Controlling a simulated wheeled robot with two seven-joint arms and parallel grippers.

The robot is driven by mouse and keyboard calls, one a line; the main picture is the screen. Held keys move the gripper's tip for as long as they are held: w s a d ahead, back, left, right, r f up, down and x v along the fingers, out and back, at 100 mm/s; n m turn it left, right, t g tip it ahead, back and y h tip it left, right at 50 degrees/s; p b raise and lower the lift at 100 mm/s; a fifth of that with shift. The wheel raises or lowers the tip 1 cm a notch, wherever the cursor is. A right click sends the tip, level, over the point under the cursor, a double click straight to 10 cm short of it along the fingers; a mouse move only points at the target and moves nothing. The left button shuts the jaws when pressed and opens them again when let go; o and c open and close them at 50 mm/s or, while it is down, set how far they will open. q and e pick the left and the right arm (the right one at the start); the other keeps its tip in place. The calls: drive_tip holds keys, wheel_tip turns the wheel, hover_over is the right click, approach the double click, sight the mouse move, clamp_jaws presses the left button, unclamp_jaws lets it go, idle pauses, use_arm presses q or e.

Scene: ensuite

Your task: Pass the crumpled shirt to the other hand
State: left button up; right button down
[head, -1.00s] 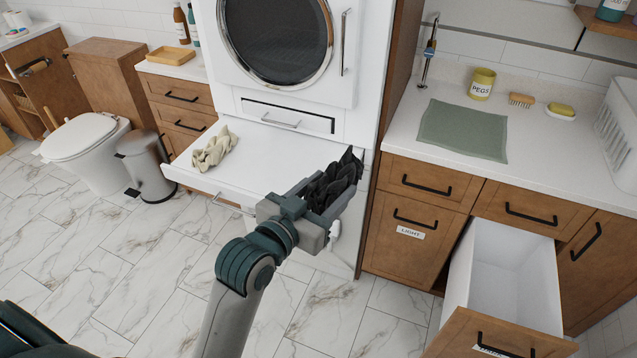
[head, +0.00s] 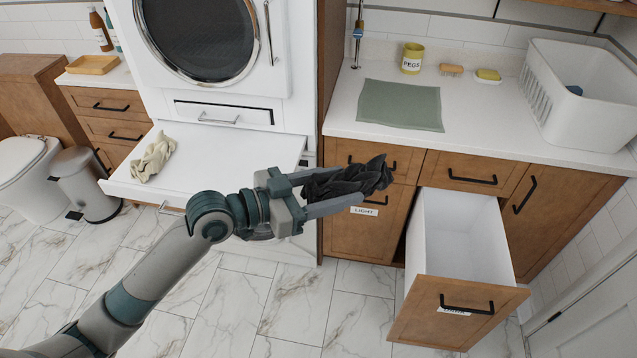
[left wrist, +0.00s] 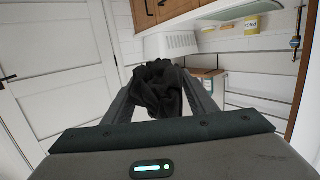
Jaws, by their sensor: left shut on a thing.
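The crumpled shirt (head: 347,179) is a dark, nearly black bundle. My left gripper (head: 340,188) is shut on it and holds it in the air in front of the cabinet doors, left of the open drawer. In the left wrist view the dark shirt (left wrist: 158,90) sits between the two fingers. A cream crumpled cloth (head: 153,158) lies on the white pull-out shelf (head: 225,168) under the round-doored machine. My right gripper is in neither view.
An open white-lined drawer (head: 456,235) juts out at the right. The counter holds a green mat (head: 400,104), a yellow pegs pot (head: 412,58), a brush (head: 451,70), a soap dish (head: 488,76) and a white basket (head: 580,95). The marble floor in front is clear.

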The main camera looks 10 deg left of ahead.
use_arm(q)
drive_tip(key=shift+d+m+g+h, duration=0.5)
drive_tip(key=shift+d+m+g, duration=0.25)
drive_tip(key=shift+d, duration=0.35)
